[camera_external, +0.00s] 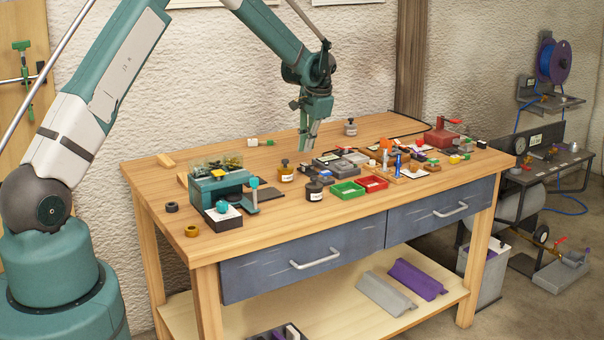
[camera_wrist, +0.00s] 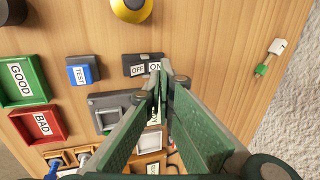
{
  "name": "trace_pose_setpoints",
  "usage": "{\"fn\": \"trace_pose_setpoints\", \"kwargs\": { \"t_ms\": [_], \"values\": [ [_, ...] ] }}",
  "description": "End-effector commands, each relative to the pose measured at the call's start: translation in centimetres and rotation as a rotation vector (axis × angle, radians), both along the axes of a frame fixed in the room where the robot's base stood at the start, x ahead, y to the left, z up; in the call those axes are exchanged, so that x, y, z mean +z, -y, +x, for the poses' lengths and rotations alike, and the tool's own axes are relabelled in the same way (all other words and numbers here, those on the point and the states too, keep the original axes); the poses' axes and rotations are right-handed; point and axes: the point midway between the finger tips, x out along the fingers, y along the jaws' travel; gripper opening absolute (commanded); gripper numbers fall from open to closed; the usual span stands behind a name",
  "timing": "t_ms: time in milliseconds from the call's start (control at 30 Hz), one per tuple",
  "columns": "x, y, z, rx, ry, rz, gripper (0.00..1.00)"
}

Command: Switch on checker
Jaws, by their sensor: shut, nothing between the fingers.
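A dark switch block with OFF and ON labels (camera_wrist: 136,70) lies on the wooden table in the wrist view. A grey checker unit with a small greenish display (camera_wrist: 108,118) sits beside it, partly behind my fingers. A blue button labelled TEST (camera_wrist: 83,74) is left of the switch. My gripper (camera_wrist: 164,76) is shut and empty, its fingertips over the ON end of the switch and partly covering it. I cannot tell whether they touch it. In the external view my gripper (camera_external: 306,148) points down close to the small dark parts behind the trays.
A green GOOD tray (camera_wrist: 44,76) and a red BAD tray (camera_wrist: 60,124) lie to the left. A yellow-topped round object (camera_wrist: 131,9) stands near the switch. A white and green connector (camera_wrist: 270,57) lies on clear table to the right. A teal box (camera_external: 205,190) stands at the table's left.

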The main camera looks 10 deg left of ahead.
Motion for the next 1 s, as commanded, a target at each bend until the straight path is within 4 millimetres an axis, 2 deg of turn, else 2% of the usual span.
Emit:
{"fn": "trace_pose_setpoints", "kwargs": {
  "t_ms": [300,500,700,1000],
  "values": [
    [5.6,0.0,0.0,0.0,0.0,0.0,0.0],
    [8.2,0.0,0.0,0.0,0.0,0.0,0.0],
    [9.5,0.0,0.0,0.0,0.0,0.0,0.0],
    [9.7,0.0,0.0,0.0,0.0,0.0,0.0]
  ]
}}
